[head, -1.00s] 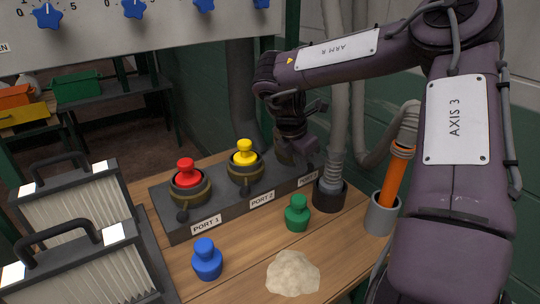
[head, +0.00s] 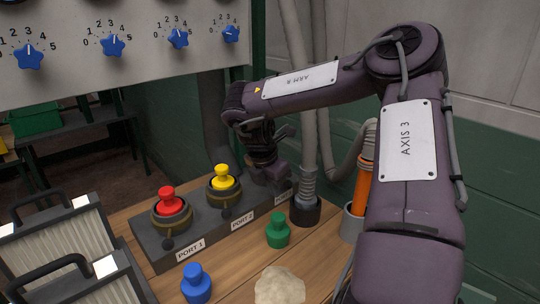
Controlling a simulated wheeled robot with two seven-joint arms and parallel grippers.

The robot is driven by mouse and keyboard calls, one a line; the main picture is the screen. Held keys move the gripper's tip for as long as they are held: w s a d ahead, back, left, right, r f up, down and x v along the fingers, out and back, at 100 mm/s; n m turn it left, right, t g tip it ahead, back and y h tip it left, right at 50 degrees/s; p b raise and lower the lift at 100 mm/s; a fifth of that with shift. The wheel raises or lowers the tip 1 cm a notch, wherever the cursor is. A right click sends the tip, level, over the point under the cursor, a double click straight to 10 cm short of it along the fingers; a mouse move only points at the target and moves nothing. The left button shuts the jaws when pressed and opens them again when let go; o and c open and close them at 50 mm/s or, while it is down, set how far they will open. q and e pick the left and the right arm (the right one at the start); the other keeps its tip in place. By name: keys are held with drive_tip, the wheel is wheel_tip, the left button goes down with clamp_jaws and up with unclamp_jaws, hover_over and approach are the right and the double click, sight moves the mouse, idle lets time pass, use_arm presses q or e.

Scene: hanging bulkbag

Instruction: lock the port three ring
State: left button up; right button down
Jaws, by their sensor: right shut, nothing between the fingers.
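The dark port block (head: 151,249) stands on the wooden table with ports labelled along its front. A red plug (head: 167,203) sits in the ring of port 1, and a yellow plug (head: 223,179) sits in the ring of port 2. Each ring has a dark lever knob at its front. My right gripper (head: 274,179) is shut and empty, pointing down over the port 3 end of the block. It hides port three and its ring, so I cannot tell how that ring is set. The left gripper is out of view.
A green plug (head: 278,231), a blue plug (head: 196,284) and a pale lump (head: 279,287) lie on the table in front. A dark cup with a hose (head: 305,211) and an orange-handled tool (head: 362,187) stand right. Filter frames (head: 60,247) stand left; a dial panel (head: 120,70) hangs above.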

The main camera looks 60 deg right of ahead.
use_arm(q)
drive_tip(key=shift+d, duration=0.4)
use_arm(e)
drive_tip(key=v, duration=0.9)
drive_tip(key=shift+s+d+r, duration=0.15)
drive_tip(key=shift+s+r, duration=0.15)
drive_tip(key=shift+s, duration=0.05)
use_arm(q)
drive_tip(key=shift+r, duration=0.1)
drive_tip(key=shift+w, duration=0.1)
